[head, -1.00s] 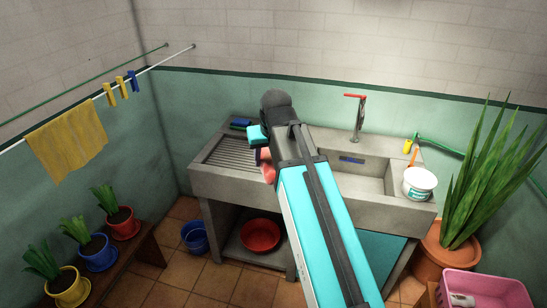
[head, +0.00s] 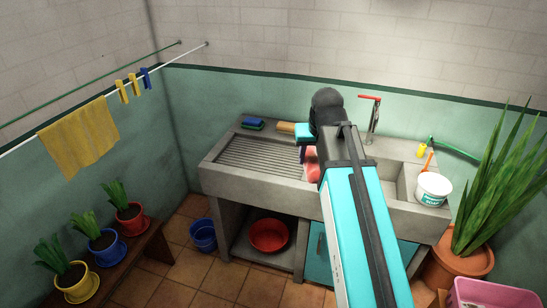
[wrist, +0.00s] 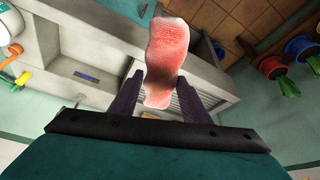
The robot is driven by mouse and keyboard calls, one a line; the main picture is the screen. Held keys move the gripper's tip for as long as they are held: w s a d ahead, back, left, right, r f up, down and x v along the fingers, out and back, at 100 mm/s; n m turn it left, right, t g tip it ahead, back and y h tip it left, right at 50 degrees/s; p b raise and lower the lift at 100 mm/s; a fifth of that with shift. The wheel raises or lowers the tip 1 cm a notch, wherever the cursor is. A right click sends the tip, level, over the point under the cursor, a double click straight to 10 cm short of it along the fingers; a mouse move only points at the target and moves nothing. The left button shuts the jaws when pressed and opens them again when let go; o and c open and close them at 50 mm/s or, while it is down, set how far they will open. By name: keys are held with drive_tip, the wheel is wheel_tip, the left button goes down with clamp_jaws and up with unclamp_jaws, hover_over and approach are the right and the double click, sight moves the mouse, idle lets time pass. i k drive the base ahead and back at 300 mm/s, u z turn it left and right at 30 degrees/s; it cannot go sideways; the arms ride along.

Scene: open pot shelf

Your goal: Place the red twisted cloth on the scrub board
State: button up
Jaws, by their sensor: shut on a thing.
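The red twisted cloth (head: 312,165) hangs from my gripper (head: 305,152), partly hidden by the arm in the head view. In the wrist view the cloth (wrist: 168,48) shows pinkish red and lumpy, pinched between the two dark fingers of my gripper (wrist: 160,82). The scrub board (head: 258,157) is the grey ridged slope in the left part of the concrete sink. Its bare ridges show left of the gripper. The cloth is near the board's right edge; I cannot tell its exact height above it.
A blue and green sponge (head: 253,124) and a tan block (head: 286,128) lie on the back ledge. The sink basin, faucet (head: 373,118) and white tub (head: 433,188) are to the right. A red basin (head: 268,235) sits on the shelf below.

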sight(262, 162)
drive_tip(key=z, duration=0.55)
drive_tip(key=i, duration=0.85)
drive_tip(key=z, duration=1)
drive_tip(key=k, duration=0.1)
drive_tip(key=u, duration=3.3)
